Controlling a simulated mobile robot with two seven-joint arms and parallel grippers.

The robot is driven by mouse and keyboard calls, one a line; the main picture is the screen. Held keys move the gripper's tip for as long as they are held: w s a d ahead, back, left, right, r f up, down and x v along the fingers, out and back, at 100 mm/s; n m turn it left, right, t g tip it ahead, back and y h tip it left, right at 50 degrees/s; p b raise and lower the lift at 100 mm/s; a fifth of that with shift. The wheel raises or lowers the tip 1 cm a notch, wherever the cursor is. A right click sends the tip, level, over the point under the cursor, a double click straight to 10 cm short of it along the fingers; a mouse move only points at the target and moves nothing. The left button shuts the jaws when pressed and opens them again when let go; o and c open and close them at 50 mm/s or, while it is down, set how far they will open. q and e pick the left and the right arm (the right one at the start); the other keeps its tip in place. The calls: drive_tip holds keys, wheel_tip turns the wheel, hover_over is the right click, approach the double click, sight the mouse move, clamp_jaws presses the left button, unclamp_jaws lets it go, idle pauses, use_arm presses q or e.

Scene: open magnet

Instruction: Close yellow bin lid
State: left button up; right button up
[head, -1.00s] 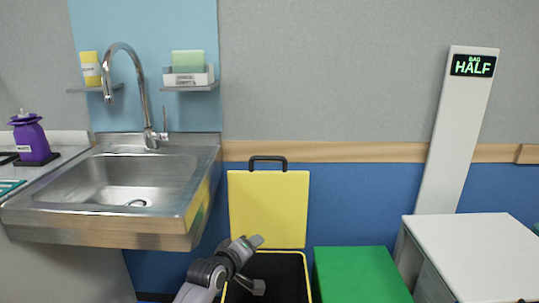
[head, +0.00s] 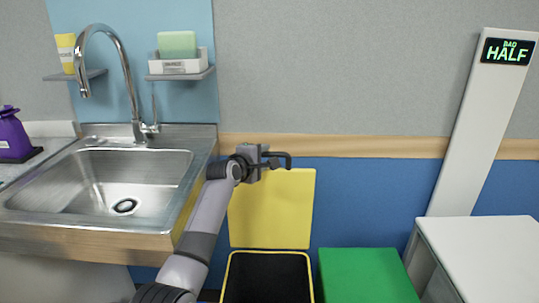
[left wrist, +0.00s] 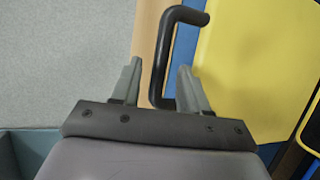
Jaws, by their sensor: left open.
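The yellow bin lid (head: 272,212) stands upright against the blue wall, open behind the yellow-rimmed bin (head: 266,252), whose inside is black. It also shows in the left wrist view (left wrist: 252,70). The lid's black handle (head: 287,158) is at its top edge. My left gripper (head: 272,158) is at the handle, and its open fingers (left wrist: 158,85) have the handle (left wrist: 165,60) between them in the left wrist view. I cannot tell whether a finger touches it. My left gripper and wrist hide the lid's top left corner. My right gripper is not in view.
A green bin lid (head: 366,276) is shut just right of the yellow bin. A metal sink (head: 105,185) with a tall faucet stands at the left, close to my left arm. A white cabinet (head: 485,250) stands at the right.

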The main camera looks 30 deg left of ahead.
use_arm(q)
drive_tip(key=shift+b+x, duration=0.7)
drive_tip(key=shift+x, duration=1.7)
clamp_jaws()
